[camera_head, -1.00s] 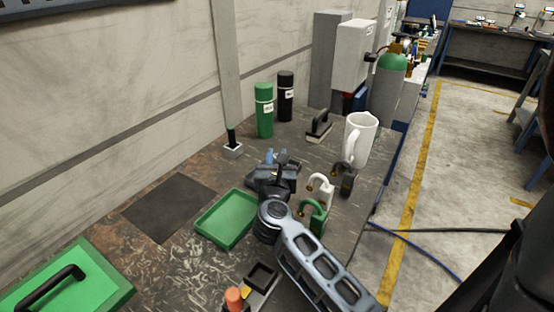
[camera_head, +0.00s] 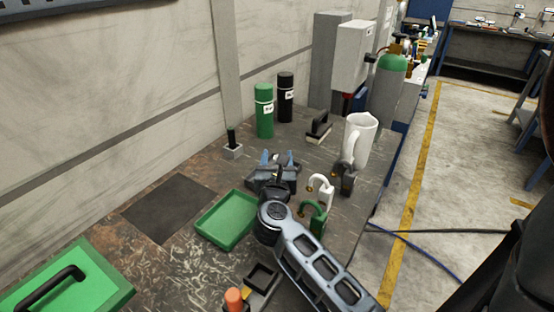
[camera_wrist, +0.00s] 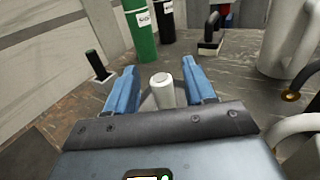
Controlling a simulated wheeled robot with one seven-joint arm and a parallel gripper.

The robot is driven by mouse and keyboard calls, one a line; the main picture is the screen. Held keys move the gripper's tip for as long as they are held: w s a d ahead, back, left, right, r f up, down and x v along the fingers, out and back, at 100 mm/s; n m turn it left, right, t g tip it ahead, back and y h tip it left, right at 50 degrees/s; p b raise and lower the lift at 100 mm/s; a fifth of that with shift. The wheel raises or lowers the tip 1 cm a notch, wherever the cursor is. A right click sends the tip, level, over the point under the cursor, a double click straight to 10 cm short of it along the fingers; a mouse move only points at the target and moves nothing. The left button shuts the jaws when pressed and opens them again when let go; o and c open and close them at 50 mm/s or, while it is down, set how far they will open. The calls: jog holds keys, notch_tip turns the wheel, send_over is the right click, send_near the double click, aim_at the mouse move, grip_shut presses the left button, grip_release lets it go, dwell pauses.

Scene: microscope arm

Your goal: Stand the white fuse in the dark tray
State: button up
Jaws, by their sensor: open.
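The white fuse (camera_wrist: 163,92) stands upright between the two blue fingers of my gripper (camera_wrist: 160,75) in the wrist view, with a gap on each side. My gripper is open, and in the head view (camera_head: 278,158) it points away toward the back of the table. A small square dark tray (camera_head: 274,268) with a raised rim, seemingly empty, lies near the front of the table, beside my arm.
A green tray (camera_head: 226,220) lies left of my gripper. An orange-topped item (camera_head: 234,298) is in front.

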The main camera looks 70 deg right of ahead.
jog(key=b+v, duration=0.2)
jog(key=v, duration=0.9)
jog(key=shift+s+b, duration=0.1)
jog(key=shift+b, duration=0.3)
jog(key=shift+s+a, duration=0.1)
jog(key=shift+a, duration=0.3)
jog(key=s+a+r+n+t+y, duration=0.3)
jog(key=a+n+t, duration=0.4)
jog(key=n, duration=0.7)
jog(key=s+a+r+n+t+y, duration=0.1)
jog(key=s+a+n+t+y, duration=0.4)
jog(key=a+n, duration=0.7)
jog(key=s+a+f+n+g+y, duration=0.1)
jog(key=s+n+y, duration=0.3)
jog(key=n, duration=0.8)
jog(key=s+a+f+n+g+y, duration=0.1)
jog(key=s+a+n+y, duration=0.3)
jog(key=n, duration=0.8)
jog(key=shift+a+f+n+y, duration=0.3)
jog(key=shift+f+n+y, duration=0.1)
jog(key=shift+y, duration=0.3)
